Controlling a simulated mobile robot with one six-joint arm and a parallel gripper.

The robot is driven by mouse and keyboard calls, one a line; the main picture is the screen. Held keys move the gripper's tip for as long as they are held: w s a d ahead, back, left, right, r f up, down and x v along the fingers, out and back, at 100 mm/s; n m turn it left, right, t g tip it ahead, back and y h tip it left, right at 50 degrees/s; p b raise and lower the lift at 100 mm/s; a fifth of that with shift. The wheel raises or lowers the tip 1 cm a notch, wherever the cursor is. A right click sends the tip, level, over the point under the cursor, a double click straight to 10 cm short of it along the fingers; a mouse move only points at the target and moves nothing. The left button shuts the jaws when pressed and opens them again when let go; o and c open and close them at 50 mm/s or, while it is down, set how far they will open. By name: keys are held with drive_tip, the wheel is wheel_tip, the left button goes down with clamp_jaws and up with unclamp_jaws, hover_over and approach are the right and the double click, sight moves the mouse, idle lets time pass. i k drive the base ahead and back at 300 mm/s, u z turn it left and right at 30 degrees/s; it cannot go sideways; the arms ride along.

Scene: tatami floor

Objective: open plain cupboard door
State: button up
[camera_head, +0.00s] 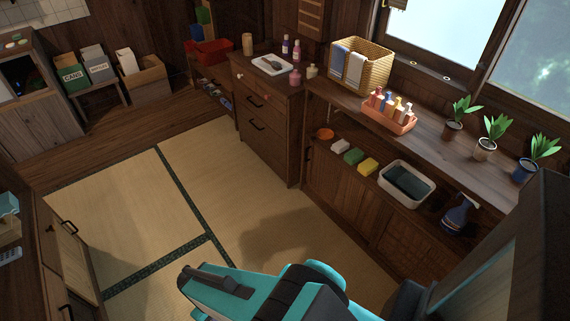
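A low cupboard at the lower left edge has pale door panels (68,250) in dark wood frames. A dark bar handle (70,227) shows on it, and a second dark handle (67,311) sits lower down. The doors look shut. A long wooden cabinet on the right has slatted lower doors (340,198) under an open shelf; these also look shut. I cannot tell which of these is the plain cupboard. My teal and black arm crosses the bottom middle over the floor, apart from both. My gripper's fingertips cannot be made out.
Tatami floor (135,195) is clear between the furniture. A drawer chest (265,125) stands at the back. The right cabinet's top bears a basket (362,65), a bottle tray (388,115) and potted plants (488,138). A dark panel (535,250) blocks the lower right.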

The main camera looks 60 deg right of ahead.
sight(359, 205)
drive_tip(key=u, duration=0.5)
drive_tip(key=k, duration=0.6)
drive_tip(key=z, duration=1.15)
drive_tip(key=i, duration=0.5)
drive_tip(key=u, duration=0.25)
